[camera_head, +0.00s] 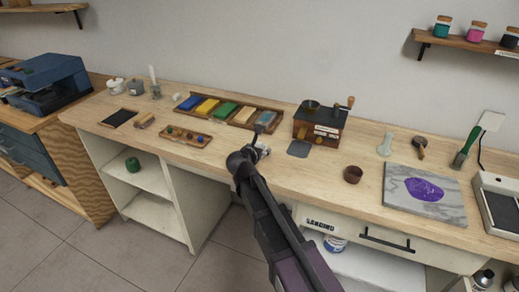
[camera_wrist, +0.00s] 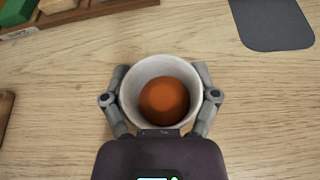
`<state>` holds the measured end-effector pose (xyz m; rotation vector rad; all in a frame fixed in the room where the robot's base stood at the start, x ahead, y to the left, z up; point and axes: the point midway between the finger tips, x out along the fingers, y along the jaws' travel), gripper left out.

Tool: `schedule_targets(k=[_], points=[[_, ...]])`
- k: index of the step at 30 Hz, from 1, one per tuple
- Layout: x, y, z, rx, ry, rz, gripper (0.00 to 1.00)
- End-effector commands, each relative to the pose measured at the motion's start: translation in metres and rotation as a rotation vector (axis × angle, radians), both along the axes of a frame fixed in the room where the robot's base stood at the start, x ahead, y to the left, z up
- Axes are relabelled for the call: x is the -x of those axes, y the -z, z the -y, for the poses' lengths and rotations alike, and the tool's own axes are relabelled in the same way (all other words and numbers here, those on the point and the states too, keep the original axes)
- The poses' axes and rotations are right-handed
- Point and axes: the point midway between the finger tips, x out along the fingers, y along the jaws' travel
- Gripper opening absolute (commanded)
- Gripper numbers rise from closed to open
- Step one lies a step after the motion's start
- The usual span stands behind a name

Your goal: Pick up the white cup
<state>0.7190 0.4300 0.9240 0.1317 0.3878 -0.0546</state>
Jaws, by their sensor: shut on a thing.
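The white cup (camera_wrist: 133,88) is seen from above in the wrist view, with a round orange-brown surface inside it; I cannot tell whether that is a liquid or a solid. My gripper (camera_wrist: 161,95) has one finger on each side of the cup and is shut on it. In the head view my gripper (camera_head: 262,150) is over the wooden worktop, in front of the paint tray, and mostly hides the cup. I cannot tell whether the cup touches the worktop.
The tray of coloured blocks (camera_head: 222,119) lies behind my gripper. A wooden grinder box (camera_head: 318,128) and a dark grey mat (camera_head: 299,149) are to the right. A small brown bowl (camera_head: 352,175) stands further right. Bare worktop (camera_wrist: 60,110) surrounds the cup.

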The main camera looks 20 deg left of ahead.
Motion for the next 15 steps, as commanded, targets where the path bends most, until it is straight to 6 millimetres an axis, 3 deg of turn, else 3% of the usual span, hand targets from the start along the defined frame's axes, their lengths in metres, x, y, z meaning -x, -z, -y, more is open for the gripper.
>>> schedule_targets(k=[12,15], points=[[0.0,-0.035,0.0,0.0,0.0,0.0,0.28],[0.02,-0.034,0.016,0.001,-0.001,0.0,0.28]])
